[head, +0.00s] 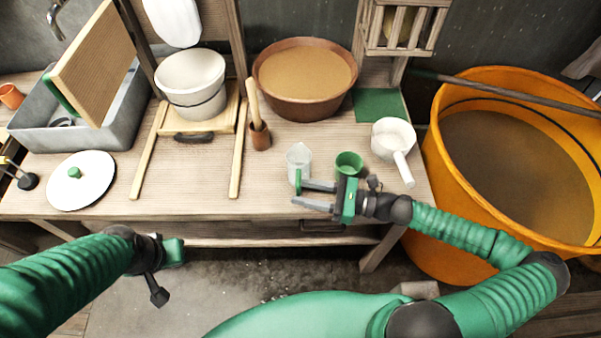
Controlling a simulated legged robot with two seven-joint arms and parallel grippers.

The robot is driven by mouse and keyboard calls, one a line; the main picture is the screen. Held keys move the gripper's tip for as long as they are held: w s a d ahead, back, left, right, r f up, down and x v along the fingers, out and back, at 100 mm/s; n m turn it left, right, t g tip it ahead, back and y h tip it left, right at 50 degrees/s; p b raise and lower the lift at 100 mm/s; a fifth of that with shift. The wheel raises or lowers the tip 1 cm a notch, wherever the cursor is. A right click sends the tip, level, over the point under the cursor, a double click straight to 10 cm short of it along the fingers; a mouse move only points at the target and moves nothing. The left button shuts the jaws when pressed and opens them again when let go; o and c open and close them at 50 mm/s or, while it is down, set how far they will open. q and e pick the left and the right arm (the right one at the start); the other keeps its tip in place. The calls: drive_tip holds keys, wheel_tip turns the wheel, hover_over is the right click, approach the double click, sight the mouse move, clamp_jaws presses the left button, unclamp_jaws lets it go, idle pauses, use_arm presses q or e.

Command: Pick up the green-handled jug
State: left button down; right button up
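The jug (299,158) is a clear, whitish vessel with a green handle (298,182). It stands upright near the front edge of the wooden table, and its handle faces the front. My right gripper (315,194) is at the jug's handle side, its two fingers pointing left and apart. The fingertips are close to the green handle; whether they touch it I cannot tell. My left gripper (172,252) is low in front of the table, far left of the jug, and its fingers are not clearly visible.
A green cup (348,163) stands just right of the jug, behind my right gripper. A white dipper (393,139) is farther right. A brown basin (305,107) of tan liquid and a brown pot (260,136) stand behind. An orange tub (438,190) is at the right.

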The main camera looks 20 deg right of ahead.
drive_tip(key=x, duration=0.5)
drive_tip(key=shift+f, duration=0.1)
drive_tip(key=shift+s+d, duration=0.1)
drive_tip(key=shift+c, duration=0.5)
drive_tip(key=shift+c, duration=1.1)
clamp_jaws()
